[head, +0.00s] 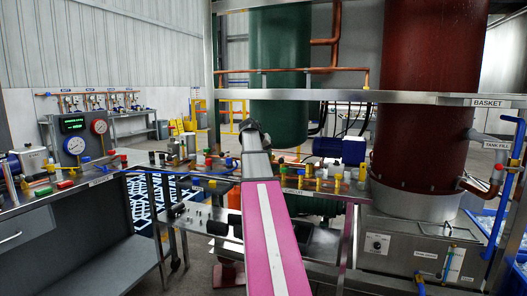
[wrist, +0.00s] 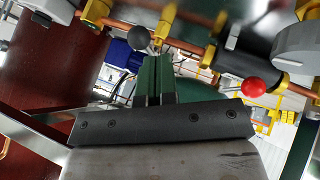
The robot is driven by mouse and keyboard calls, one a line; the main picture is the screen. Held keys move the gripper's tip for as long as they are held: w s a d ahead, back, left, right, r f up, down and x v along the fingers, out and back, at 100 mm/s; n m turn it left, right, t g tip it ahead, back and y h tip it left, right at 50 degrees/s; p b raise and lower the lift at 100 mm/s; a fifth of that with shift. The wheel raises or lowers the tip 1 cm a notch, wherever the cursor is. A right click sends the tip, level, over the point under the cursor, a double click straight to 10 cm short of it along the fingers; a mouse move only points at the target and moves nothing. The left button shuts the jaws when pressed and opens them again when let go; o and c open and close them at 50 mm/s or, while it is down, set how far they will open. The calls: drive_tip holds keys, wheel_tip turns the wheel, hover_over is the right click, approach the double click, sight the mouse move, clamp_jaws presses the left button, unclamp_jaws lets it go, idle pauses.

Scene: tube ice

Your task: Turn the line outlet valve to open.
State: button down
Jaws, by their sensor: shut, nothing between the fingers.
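In the wrist view my gripper (wrist: 153,58) has its two green fingers together, with nothing between them. Its tips are close to a brass valve fitting (wrist: 163,25) on a copper pipe, and I cannot tell whether they touch it. A black ball knob (wrist: 138,38) is just left of the fingertips. A red ball knob (wrist: 253,88) on a thin lever is to the right, apart from the fingers. No readable label shows which one is the line outlet valve. In the head view my arm hides the fingers and the spot they reach.
The copper pipe (wrist: 205,38) runs across the top of the wrist view, with a grey round part (wrist: 295,45) at right. In the head view, a dark red tank (head: 430,90), a green tank (head: 280,75) and a steel rail (head: 400,98) stand around the arm. A gauge bench is at left.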

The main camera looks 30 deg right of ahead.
sight(282, 159)
drive_tip(key=shift+x, duration=2.55)
drive_tip(key=shift+s+d, duration=0.1)
drive_tip(key=shift+s, duration=0.05)
